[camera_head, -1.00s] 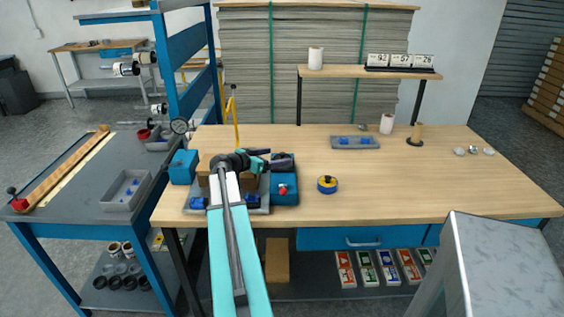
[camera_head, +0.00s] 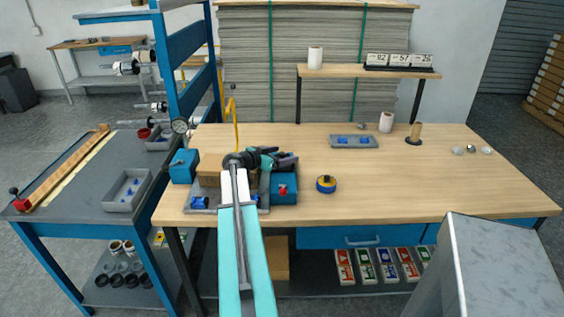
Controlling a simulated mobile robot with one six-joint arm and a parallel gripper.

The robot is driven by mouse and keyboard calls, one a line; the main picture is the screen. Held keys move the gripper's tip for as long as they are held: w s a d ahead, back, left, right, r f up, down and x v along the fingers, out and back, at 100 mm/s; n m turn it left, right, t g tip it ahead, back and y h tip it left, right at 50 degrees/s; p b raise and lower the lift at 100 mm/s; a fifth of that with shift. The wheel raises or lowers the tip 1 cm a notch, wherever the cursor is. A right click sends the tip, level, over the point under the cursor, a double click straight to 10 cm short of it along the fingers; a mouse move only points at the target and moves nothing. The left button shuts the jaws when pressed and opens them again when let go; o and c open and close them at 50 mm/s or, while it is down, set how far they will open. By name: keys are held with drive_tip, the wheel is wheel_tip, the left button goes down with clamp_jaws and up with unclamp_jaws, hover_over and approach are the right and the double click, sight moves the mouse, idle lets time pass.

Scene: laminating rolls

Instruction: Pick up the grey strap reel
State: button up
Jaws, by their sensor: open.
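I cannot make out a grey strap reel for certain. Small grey rings (camera_head: 122,268) lie among white and black rolls on the lower shelf of the left table, too small to identify. My gripper (camera_head: 291,161) is open, with its dark jaws pointing right above the wooden bench, just above and behind a blue box with a red knob (camera_head: 283,190). I see nothing between the jaws. My arm hides part of the machine below it. A yellow and blue round reel (camera_head: 326,184) lies on the bench to the right of that box.
A grey tray (camera_head: 354,141) with blue pieces lies at the back of the wooden bench (camera_head: 420,185). A white roll (camera_head: 386,122) and a brown spool (camera_head: 415,132) stand to its right. A raised shelf (camera_head: 345,71) stands behind. The right middle of the bench is clear.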

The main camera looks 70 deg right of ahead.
sight(282, 153)
drive_tip(key=shift+a, duration=0.1)
drive_tip(key=c, duration=2)
clamp_jaws()
drive_tip(key=shift+f, duration=0.1)
drive_tip(key=shift+r, duration=0.6)
drive_tip(key=shift+r+b, duration=1)
drive_tip(key=shift+r, duration=3.55)
